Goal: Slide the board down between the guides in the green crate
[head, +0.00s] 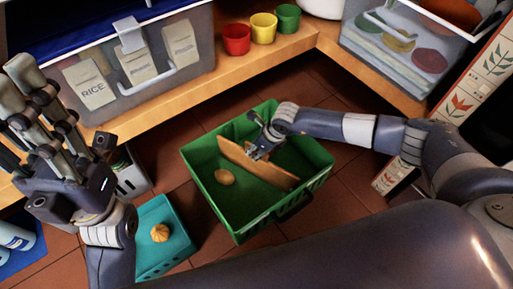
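The green crate (219,213) stands on the tiled floor in the middle of the head view. The brown board (272,175) is inside the crate's outline, running slantwise across it, with a round tan item on its left side. My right gripper (259,153) is at the board's upper edge, near its far end. Its fingers appear closed around that edge. I cannot make out the guides, nor whether the board touches the crate's bottom. My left gripper (27,103) is raised at the left, away from the crate, with its fingers apart and nothing between them.
A wooden shelf (190,88) behind holds clear bins and red, yellow and green cups (263,28). A patterned box (470,90) stands at the right. Floor shows between the crate and shelf.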

